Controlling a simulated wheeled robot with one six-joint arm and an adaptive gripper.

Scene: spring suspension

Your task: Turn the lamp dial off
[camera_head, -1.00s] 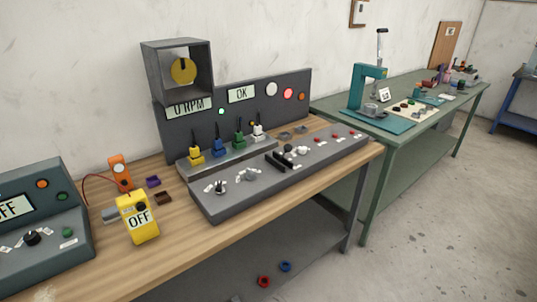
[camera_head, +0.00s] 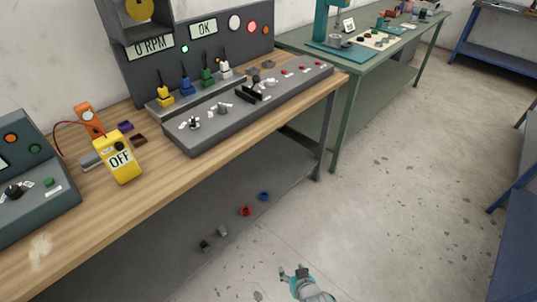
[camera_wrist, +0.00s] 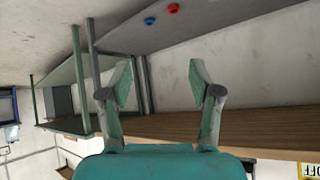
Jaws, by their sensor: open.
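A dark grey control console (camera_head: 185,138) sits on the wooden bench, with an upright panel (camera_head: 150,75) behind it. Its sloped front has a dial with white labels near the left end (camera_head: 194,123) and another dial beside it (camera_head: 222,108). A dark dial (camera_head: 14,191) sits on the teal-grey box at the far left. The labels are too small to show which is the lamp dial. My gripper (camera_head: 292,271) is low over the floor, in front of the bench and apart from every dial. In the wrist view my gripper (camera_wrist: 160,75) is open and empty.
Red (camera_head: 246,211) and blue (camera_head: 264,196) rings lie on the lower shelf. Floor right of the bench is open.

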